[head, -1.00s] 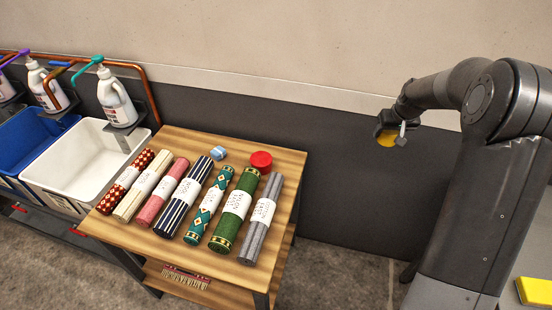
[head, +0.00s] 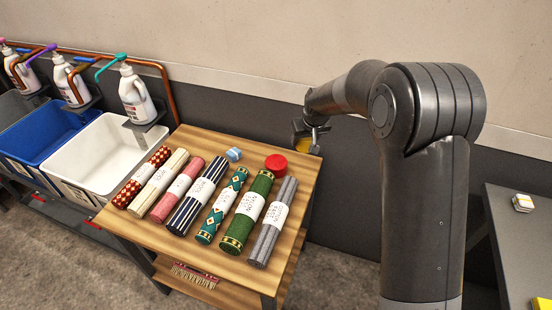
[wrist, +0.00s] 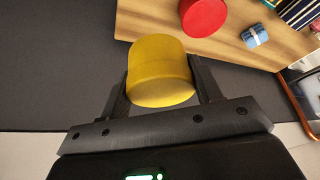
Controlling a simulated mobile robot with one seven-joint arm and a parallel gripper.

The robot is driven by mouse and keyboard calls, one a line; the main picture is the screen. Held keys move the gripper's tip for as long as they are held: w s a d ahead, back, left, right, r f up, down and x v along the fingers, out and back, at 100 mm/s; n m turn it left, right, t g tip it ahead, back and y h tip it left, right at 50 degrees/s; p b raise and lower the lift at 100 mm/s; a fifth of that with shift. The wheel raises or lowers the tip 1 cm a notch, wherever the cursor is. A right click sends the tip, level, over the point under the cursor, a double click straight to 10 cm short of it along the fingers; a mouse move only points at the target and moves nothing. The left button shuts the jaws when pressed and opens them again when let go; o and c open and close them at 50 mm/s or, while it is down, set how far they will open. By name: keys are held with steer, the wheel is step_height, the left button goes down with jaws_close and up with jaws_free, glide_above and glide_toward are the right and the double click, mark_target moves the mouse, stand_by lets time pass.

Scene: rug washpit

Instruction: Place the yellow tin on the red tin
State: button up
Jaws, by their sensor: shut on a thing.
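The yellow tin (wrist: 160,72) sits between the two fingers of my gripper (wrist: 160,88) in the wrist view, and the fingers are shut on it. In the head view my gripper (head: 308,138) is just off the right back corner of the wooden table, with a bit of the yellow tin (head: 303,146) showing below it. The red tin (head: 276,164) stands on the table near its back right corner, left of my gripper. It also shows at the top of the wrist view (wrist: 203,16), apart from the yellow tin. Nothing is on its top.
Several rolled rugs (head: 246,211) lie side by side on the wooden table (head: 296,229). A small blue-and-white item (head: 234,155) lies left of the red tin. White and blue tubs and pump bottles (head: 136,95) are at the left. A dark table (head: 505,215) stands at the right.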

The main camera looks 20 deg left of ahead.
glide_above(275, 159)
steer(key=s, duration=0.1)
steer(key=f, duration=0.6)
steer(key=shift+s+d+f, duration=0.1)
steer(key=shift+d, duration=0.3)
steer(key=shift+f, duration=1.95)
steer(key=shift+f, duration=0.15)
steer(key=o, duration=1)
steer(key=v, duration=1.2)
